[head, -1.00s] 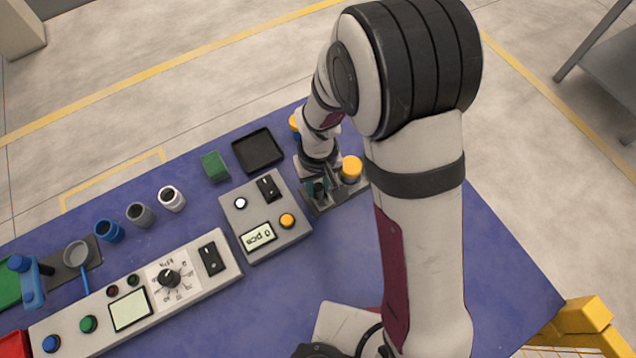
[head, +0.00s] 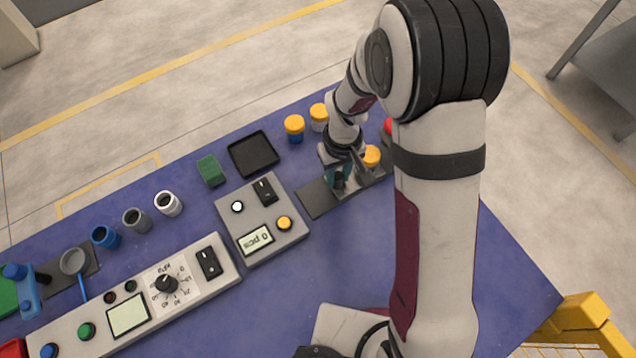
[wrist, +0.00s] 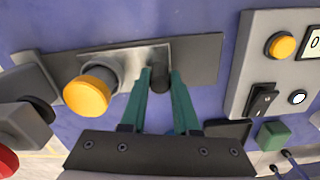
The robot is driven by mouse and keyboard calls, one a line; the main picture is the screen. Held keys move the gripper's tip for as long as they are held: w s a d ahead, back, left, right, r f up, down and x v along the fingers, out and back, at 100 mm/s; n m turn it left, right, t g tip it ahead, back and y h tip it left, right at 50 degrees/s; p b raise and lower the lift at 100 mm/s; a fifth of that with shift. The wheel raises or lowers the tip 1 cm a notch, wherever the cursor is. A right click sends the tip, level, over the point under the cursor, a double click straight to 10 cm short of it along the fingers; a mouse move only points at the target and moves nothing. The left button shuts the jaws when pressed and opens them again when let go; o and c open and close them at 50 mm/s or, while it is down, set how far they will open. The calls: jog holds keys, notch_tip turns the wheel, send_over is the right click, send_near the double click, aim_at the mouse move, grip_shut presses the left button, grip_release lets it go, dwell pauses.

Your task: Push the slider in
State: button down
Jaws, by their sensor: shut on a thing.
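The slider is a grey carriage (wrist: 122,62) on a dark flat rail (wrist: 203,58). It carries an upright dark handle (wrist: 159,78) and a round grey part with a yellow cap (wrist: 88,96); the cap also shows in the head view (head: 371,155). My gripper (wrist: 162,74) has its teal fingers shut around the handle. In the head view my gripper (head: 339,178) is over the middle of the rail, whose bare left end (head: 317,198) shows. My arm hides part of the rail's right end.
A grey machine block (wrist: 22,122) with a dark round part stands at the rail's far end, near a red knob (head: 387,126). A grey panel (head: 262,220) with a switch and yellow button is left of the rail.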

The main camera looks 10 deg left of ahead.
jog(key=w+d, duration=0.4)
jog(key=shift+w, duration=0.1)
jog(key=c, duration=0.7)
grip_release()
jog(key=shift+o, duration=0.2)
jog(key=shift+r, duration=0.1)
notch_tip(320, 180, up, 16)
jog(key=shift+f, duration=0.2)
